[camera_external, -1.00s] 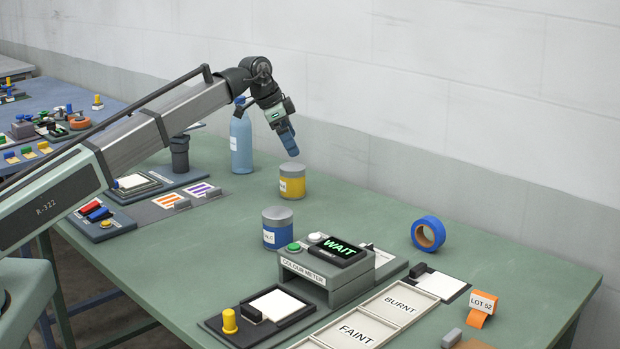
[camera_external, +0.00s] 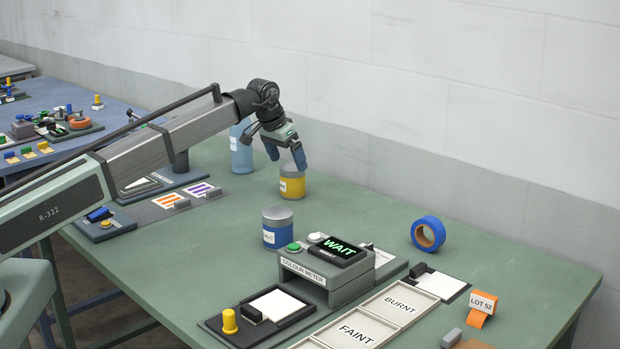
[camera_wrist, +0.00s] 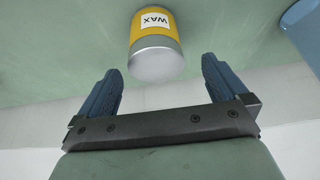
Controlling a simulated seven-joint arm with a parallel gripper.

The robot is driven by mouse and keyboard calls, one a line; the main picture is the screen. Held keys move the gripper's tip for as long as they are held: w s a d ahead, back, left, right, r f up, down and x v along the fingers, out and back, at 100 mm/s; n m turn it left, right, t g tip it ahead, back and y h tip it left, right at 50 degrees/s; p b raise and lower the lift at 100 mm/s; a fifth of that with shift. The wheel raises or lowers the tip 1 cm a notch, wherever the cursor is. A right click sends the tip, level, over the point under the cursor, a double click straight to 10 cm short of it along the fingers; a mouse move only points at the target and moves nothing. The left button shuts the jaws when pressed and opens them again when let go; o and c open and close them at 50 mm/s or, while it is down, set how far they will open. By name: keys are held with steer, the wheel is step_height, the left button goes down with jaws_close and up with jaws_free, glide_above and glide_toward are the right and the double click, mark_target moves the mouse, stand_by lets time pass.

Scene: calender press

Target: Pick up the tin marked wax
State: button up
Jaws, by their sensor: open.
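The wax tin (camera_external: 292,184) is a yellow can with a grey lid, standing upright on the green table. In the wrist view the tin (camera_wrist: 152,42) shows its white label reading WAX, upside down, and its lid lies ahead of the gap between my fingers. My gripper (camera_external: 286,160) is open and empty, pointing down just above and to the left of the tin. In the wrist view my gripper (camera_wrist: 160,88) has its two blue fingers spread wide. The tin is not between the fingertips. In the external view one finger partly covers the tin.
A blue tin (camera_external: 277,229) with a grey lid stands nearer the camera, beside the colour meter (camera_external: 326,275). A blue bottle (camera_external: 241,150) stands left of the wax tin, behind my arm. The table between tin and tape is clear.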

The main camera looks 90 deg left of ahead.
mark_target(294, 178)
steer(key=shift+d+x, duration=0.2)
steer(key=shift+x, duration=1.65)
steer(key=shift+d+x, duration=0.15)
steer(key=shift+x, duration=1.7)
steer(key=shift+f, duration=0.1)
steer(key=shift+c, duration=0.2)
steer(key=c, duration=1.1)
